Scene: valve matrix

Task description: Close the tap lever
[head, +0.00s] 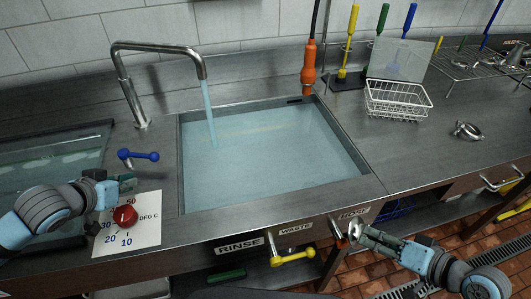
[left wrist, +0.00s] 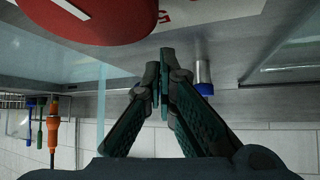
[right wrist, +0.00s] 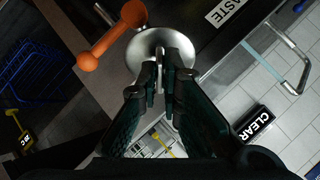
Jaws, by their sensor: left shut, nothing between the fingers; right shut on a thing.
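The blue tap lever (head: 138,155) stands on the counter left of the sink. The curved tap (head: 165,50) runs a stream of water (head: 210,112) into the filled sink. My left gripper (head: 116,190) is shut and empty, in front of the lever and just above the red knob (head: 125,216). The knob (left wrist: 95,15) also fills the top of the left wrist view. My right gripper (head: 358,232) is at the HOSE valve on the front panel, shut on the silver round part (right wrist: 160,50) beside its orange lever (right wrist: 108,38). The exact contact is hidden by the fingers.
A yellow lever (head: 292,257) sits below the WASTE label, left of my right gripper. An orange hose handle (head: 309,68) hangs behind the sink.

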